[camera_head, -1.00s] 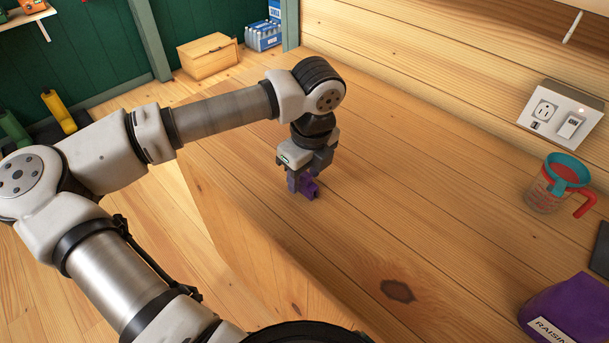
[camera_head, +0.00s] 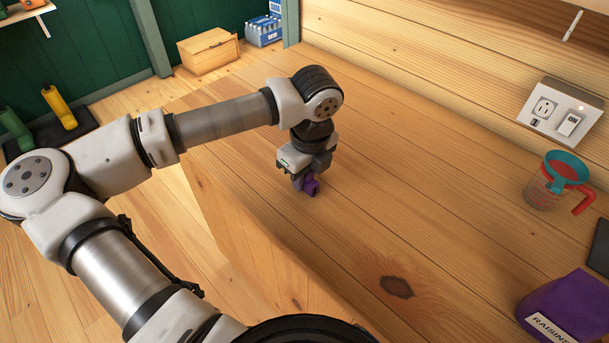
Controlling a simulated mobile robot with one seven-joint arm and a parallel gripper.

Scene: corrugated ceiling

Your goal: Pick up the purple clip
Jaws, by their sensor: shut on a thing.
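The purple clip (camera_head: 312,187) is a small purple piece in the middle of the view, at the tips of my gripper (camera_head: 304,183). My gripper points down over the wooden counter (camera_head: 400,200) and is shut on the clip. The fingers hide part of the clip. I cannot tell whether the clip touches the counter or is a little above it.
A measuring cup (camera_head: 548,184) with a teal rim and red handle stands at the right. A purple raisins package (camera_head: 567,308) lies at the lower right. An outlet box (camera_head: 560,112) is on the wall. The counter around my gripper is clear.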

